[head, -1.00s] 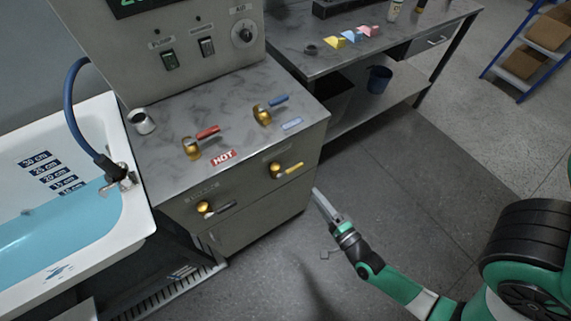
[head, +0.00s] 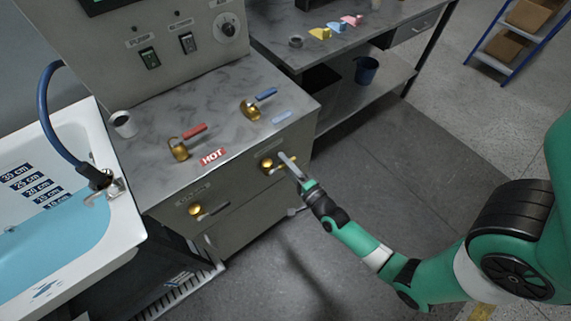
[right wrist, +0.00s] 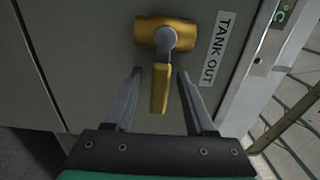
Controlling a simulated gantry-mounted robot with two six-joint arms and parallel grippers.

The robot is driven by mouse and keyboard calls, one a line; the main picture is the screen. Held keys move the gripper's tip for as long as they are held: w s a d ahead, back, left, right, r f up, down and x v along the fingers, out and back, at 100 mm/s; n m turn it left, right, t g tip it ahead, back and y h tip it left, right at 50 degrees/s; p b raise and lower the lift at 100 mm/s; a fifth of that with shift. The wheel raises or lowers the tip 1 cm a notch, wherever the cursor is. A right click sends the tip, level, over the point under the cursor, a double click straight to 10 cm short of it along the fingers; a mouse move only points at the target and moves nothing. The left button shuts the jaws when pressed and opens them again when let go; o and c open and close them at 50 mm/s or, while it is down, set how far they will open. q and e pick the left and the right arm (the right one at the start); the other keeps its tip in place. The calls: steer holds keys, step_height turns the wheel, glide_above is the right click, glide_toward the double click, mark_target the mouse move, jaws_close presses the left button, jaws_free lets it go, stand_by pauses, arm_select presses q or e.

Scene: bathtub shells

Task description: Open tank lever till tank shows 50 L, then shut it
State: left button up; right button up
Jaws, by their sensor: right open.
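The tank lever is a brass valve with a yellow handle (right wrist: 159,88) on the cabinet front, beside a "TANK OUT" label (right wrist: 220,48) in the right wrist view. In the head view its brass body (head: 267,164) shows, with the handle mostly hidden behind my right gripper (head: 287,162). In the right wrist view my right gripper (right wrist: 157,82) is open, with one finger on each side of the yellow handle and gaps visible. The tank's display (head: 98,3) is cut off at the top of the head view and no figure can be read. My left gripper is out of view.
A red lever (head: 193,132) by a "HOT" label and a blue lever (head: 263,96) stand on the counter. A second brass valve with a grey handle (head: 212,211) is lower left on the cabinet front. The tub (head: 128,222) holds blue water.

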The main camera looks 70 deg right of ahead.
steer(key=shift+c, duration=0.2)
jaws_close()
stand_by(1.1)
